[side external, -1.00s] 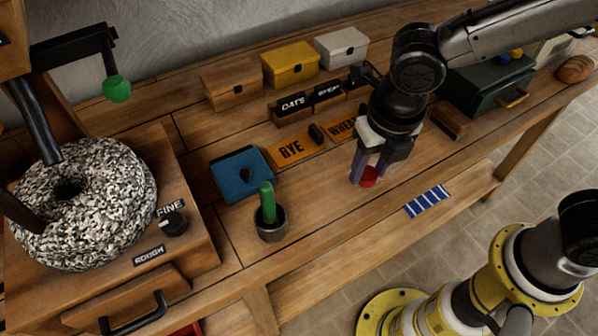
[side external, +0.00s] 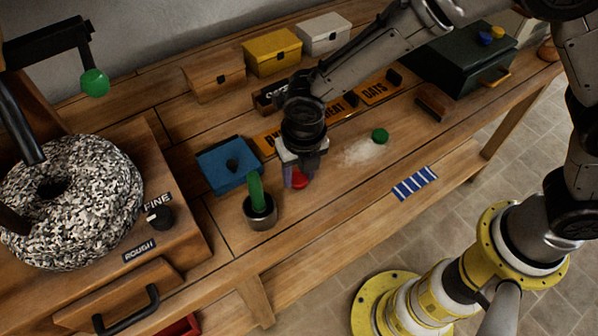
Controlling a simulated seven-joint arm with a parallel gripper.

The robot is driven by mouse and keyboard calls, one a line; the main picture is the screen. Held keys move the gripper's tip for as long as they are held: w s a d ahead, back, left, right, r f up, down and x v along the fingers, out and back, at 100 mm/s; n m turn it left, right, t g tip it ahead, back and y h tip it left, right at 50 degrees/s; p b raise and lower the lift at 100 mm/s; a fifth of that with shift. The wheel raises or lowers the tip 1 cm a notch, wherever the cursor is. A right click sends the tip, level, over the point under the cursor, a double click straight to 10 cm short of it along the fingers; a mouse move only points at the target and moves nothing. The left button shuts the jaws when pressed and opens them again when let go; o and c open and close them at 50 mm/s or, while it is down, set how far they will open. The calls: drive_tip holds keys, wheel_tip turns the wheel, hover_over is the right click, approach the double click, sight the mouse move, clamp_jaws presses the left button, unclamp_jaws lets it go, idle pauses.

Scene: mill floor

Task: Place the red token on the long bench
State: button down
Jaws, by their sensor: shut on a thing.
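The red token (side external: 301,181) shows between the fingertips of my gripper (side external: 298,176), which is shut on it and points down over the long bench (side external: 330,215). The fingers partly hide the token. It is close to the bench top, right of the metal cup; I cannot tell whether it touches the wood. The long bench runs from the mill at the left to the far right.
The cup (side external: 260,216) with a green rod and the blue box (side external: 226,168) stand left of my gripper. A green token (side external: 380,135) lies by a pale powdery patch to the right. Bare wood lies between.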

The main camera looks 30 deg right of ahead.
drive_tip(key=shift+f, duration=0.2)
drive_tip(key=shift+c, duration=2.1)
unclamp_jaws()
